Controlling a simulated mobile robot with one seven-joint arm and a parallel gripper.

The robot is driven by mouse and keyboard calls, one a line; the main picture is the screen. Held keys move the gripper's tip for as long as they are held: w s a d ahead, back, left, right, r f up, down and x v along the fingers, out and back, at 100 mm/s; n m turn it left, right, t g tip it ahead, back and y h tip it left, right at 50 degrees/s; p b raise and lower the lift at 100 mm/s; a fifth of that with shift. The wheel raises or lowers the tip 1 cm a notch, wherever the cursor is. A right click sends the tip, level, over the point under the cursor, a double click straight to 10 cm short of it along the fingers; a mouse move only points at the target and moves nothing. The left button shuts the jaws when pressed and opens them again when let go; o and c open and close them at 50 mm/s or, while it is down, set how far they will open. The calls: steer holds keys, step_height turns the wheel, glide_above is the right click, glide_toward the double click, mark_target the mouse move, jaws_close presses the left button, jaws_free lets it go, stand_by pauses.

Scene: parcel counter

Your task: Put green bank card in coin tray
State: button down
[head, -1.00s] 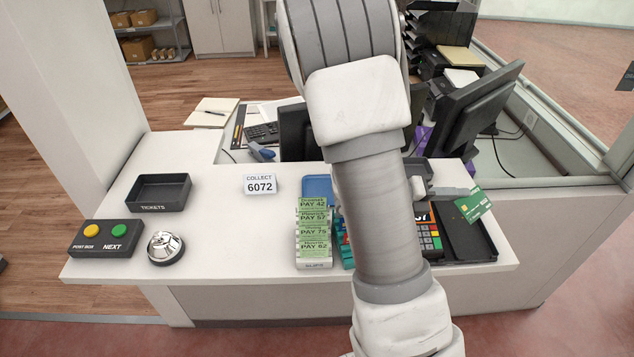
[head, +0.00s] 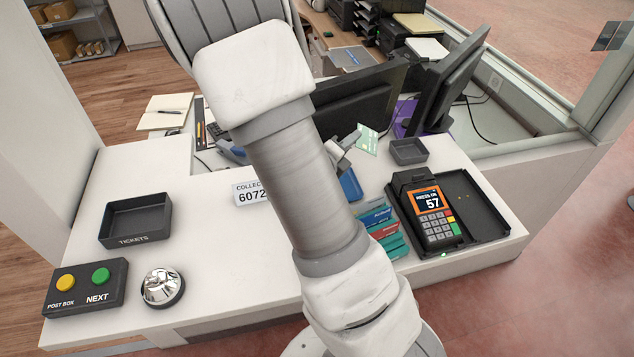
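The green bank card (head: 367,139) is in the air above the counter, tilted, in front of the dark monitor. My gripper (head: 352,142) is shut on the card's left edge; my arm hides part of the gripper. A small dark open tray (head: 409,160), which looks like the coin tray, stands on the counter right of the card and apart from it. No label shows on it, and it looks empty.
A card terminal (head: 430,213) reading 57 stands on a wide black tray (head: 486,208). Several coloured cards (head: 382,218) and a blue item (head: 350,187) are beside my arm. A TICKETS tray (head: 134,221), button box (head: 84,288) and bell (head: 162,287) are at left.

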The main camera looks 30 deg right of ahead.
steer(key=a+f, duration=0.2)
steer(key=a, duration=0.2)
steer(key=w+a+f, duration=0.1)
steer(key=a+f, duration=0.1)
steer(key=a, duration=0.1)
steer(key=w+a+f, duration=0.1)
steer(key=a+f, duration=0.2)
steer(key=a, duration=0.1)
steer(key=shift+w+a, duration=0.1)
steer(key=shift+a, duration=0.2)
steer(key=shift+f, duration=2)
steer(key=shift+f+b, duration=0.15)
steer(key=shift+b, duration=0.2)
steer(key=c, duration=1.4)
jaws_free()
steer(key=shift+a+r, duration=0.2)
steer(key=v, duration=1.1)
steer(key=shift+s+a, duration=0.25)
